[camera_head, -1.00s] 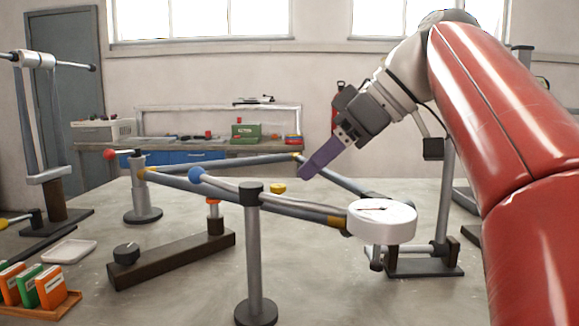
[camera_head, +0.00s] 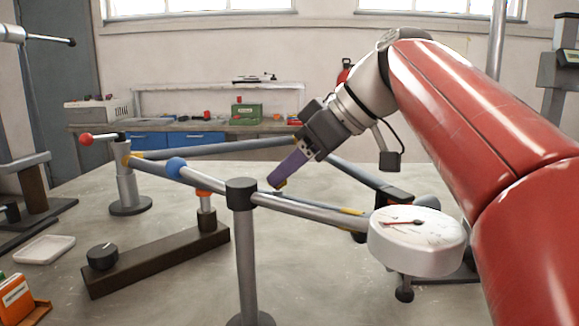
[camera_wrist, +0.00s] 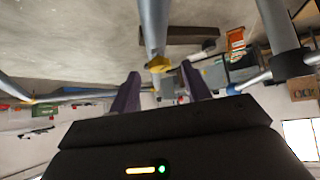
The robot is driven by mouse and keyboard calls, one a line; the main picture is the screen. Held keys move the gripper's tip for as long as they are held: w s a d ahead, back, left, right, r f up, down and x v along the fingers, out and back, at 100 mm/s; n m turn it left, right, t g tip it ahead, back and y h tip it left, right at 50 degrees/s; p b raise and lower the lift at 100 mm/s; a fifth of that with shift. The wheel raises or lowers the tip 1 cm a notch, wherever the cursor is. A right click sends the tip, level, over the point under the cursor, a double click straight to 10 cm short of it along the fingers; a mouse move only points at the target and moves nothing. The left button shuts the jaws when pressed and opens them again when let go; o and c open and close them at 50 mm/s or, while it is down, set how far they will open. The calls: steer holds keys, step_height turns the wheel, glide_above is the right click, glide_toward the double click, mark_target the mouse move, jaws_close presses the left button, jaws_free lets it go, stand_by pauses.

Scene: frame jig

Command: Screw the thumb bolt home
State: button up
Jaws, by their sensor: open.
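The yellow thumb bolt (camera_wrist: 159,64) shows in the wrist view at the end of a grey tube, ahead of and between my two purple fingers. My gripper (camera_wrist: 160,76) is open, with a finger on each side of the bolt and gaps visible. In the head view my gripper (camera_head: 277,182) points down and left, its fingertips just above the front tube in the picture. Only a small yellow patch of the bolt (camera_head: 282,184) shows there; the fingers hide the rest. I cannot tell how deep the bolt sits.
A tube frame (camera_head: 215,148) surrounds my fingers. A black-capped post (camera_head: 243,235) stands in front, a round white gauge (camera_head: 415,245) to its right. A dark bar with a knob (camera_head: 160,262) lies left on the table.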

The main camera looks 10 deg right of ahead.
steer(key=shift+w+a+f, duration=0.1)
steer(key=shift+a+f, duration=0.1)
steer(key=c, duration=1)
steer(key=shift+m, duration=0.3)
steer(key=m+t+h, duration=0.1)
steer(key=m+t+h+b, duration=0.1)
steer(key=m, duration=0.1)
steer(key=shift+s+a+b, duration=0.2)
steer(key=shift+s+b, duration=0.1)
steer(key=shift+s, duration=0.05)
steer(key=shift+s+a+m+t+h, duration=0.15)
steer(key=shift+m+t+h, duration=0.4)
steer(key=shift+m+h, duration=0.6)
steer(key=shift+a+m+t+h, duration=0.25)
steer(key=shift+m+t+h, duration=0.35)
steer(key=shift+m, duration=0.95)
steer(key=shift+h, duration=0.25)
